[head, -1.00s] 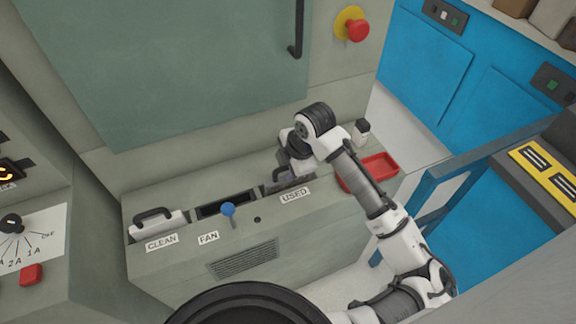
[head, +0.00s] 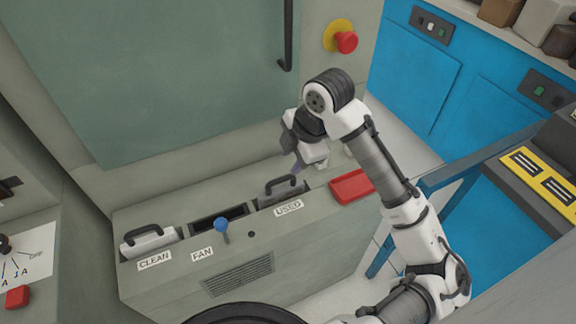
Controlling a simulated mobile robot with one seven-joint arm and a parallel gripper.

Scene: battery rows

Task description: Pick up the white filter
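The white filter (head: 150,247) has a dark handle and stands in the slot labelled CLEAN at the left end of the grey box. A grey filter (head: 283,194) with a dark handle stands in the slot labelled USED. My gripper (head: 312,160) is above and right of the USED slot, apart from the grey filter's handle. Its fingers are small and partly hidden by the wrist, so I cannot tell whether they are open.
A red tray (head: 352,187) lies on the box's right end. A red button (head: 346,42) is on the wall. A blue frame (head: 470,180) stands right.

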